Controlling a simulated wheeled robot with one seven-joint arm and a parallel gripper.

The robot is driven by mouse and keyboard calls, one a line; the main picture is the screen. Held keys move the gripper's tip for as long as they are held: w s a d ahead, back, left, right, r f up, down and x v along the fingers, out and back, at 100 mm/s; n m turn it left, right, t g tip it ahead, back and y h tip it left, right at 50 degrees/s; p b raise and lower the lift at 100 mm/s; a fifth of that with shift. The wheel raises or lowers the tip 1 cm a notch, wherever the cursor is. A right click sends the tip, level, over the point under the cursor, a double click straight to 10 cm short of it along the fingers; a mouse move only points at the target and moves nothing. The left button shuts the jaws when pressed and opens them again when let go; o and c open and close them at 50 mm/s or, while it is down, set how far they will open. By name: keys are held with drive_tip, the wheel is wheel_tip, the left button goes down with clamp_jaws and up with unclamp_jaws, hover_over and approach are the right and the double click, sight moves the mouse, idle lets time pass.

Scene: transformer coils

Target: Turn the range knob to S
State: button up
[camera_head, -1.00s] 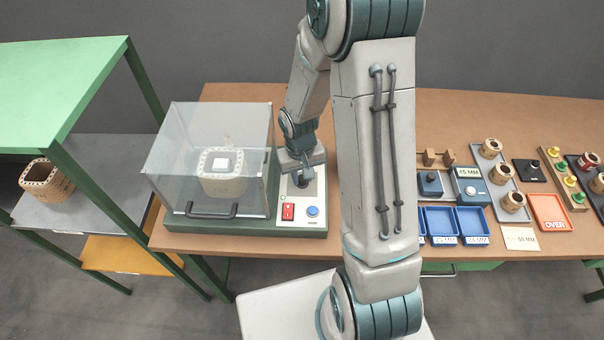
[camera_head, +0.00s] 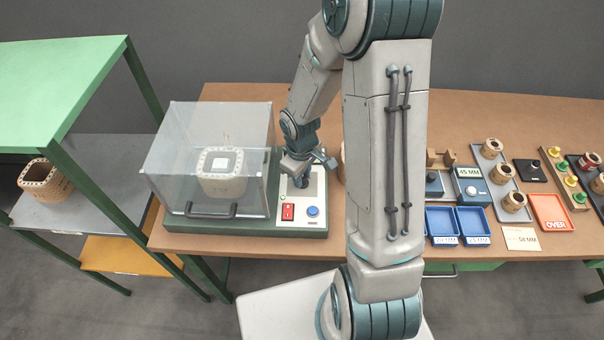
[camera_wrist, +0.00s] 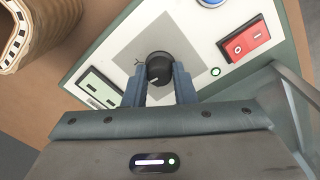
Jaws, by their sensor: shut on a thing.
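The range knob (camera_wrist: 159,66) is black and round with a white pointer mark. It sits on a grey square of the white control panel (camera_wrist: 196,28). In the wrist view my gripper (camera_wrist: 158,84) has its two fingers on either side of the knob and is shut on it. A letter like Y shows on the grey square left of the knob; other position marks are hidden or too small to read. In the head view my gripper (camera_head: 301,178) is over the panel, and it hides most of the knob.
A red rocker switch (camera_head: 288,212) and a blue button (camera_head: 313,211) are close to the knob. A clear hood (camera_head: 180,150) covers a coil on the left of the base. Blue trays (camera_head: 442,222) and small coils stand to the right on the brown bench.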

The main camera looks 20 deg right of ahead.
drive_tip(key=n+p, duration=0.1)
drive_tip(key=n, duration=0.4)
drive_tip(key=shift+r+n+p, duration=0.15)
drive_tip(key=shift+n+p, duration=0.15)
drive_tip(key=n+p, duration=0.2)
drive_tip(key=n, duration=0.3)
idle(0.4)
drive_tip(key=o, duration=1)
wheel_tip(320, 180, up, 14)
drive_tip(key=p, duration=0.2)
drive_tip(key=shift+s+f+p, duration=0.2)
drive_tip(key=shift+s+p, duration=0.05)
drive_tip(key=shift+p, duration=0.05)
